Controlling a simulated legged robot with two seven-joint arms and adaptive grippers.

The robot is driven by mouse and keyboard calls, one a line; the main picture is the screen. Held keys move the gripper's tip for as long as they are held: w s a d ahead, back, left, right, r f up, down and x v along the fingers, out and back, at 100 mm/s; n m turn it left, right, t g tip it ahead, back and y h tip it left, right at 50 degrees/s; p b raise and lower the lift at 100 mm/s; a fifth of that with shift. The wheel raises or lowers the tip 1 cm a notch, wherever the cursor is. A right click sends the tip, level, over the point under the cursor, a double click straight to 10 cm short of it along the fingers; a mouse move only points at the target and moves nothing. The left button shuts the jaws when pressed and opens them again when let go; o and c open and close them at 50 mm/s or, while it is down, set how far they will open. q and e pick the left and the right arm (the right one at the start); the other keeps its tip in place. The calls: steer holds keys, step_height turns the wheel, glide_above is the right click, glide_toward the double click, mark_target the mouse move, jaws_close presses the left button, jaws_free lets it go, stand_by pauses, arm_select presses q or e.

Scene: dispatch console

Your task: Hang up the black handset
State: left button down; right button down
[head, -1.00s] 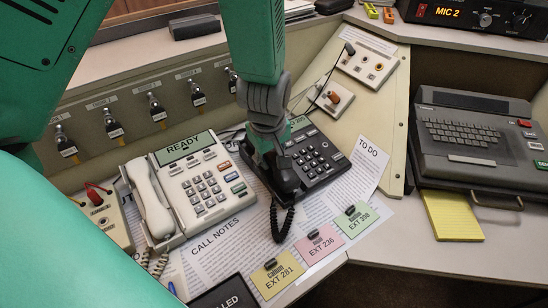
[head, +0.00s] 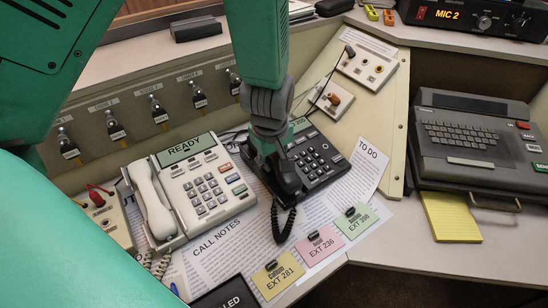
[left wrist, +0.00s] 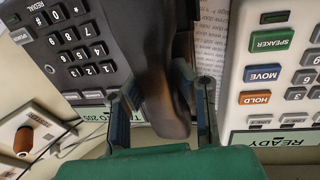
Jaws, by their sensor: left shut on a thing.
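The black desk phone (head: 318,160) stands on the desk right of the white phone. The black handset (head: 286,184) is at the black phone's left side, with its coiled cord hanging from the near end. My left gripper (head: 268,150) comes down from above and is shut on the handset. In the left wrist view the handset (left wrist: 158,50) lies between the two fingers (left wrist: 165,105), along the edge of the black phone's body (left wrist: 75,45). The arm and gripper hide the cradle, so I cannot tell whether the handset rests in it. My right gripper is not in view.
The white phone (head: 207,190), with its own handset (head: 152,200) in place, stands close on the left. Note cards (head: 277,272) and papers lie in front. A sloped panel with jacks (head: 368,65) is behind right. A grey keyboard unit (head: 465,135) stands at the right.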

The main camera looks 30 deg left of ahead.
arm_select(q)
steer(key=shift+d+f, duration=0.1)
steer(key=shift+f, duration=0.05)
steer(key=shift+f, duration=0.2)
stand_by(0.4)
steer(key=shift+a+p, duration=0.25)
steer(key=shift+p, duration=0.15)
stand_by(0.4)
steer(key=shift+f, duration=0.25)
stand_by(0.5)
steer(key=shift+s+p, duration=0.15)
steer(key=shift+p, duration=0.55)
stand_by(0.9)
steer(key=shift+p, duration=0.65)
stand_by(0.6)
steer(key=c, duration=1.3)
jaws_free()
steer(key=shift+w, duration=0.2)
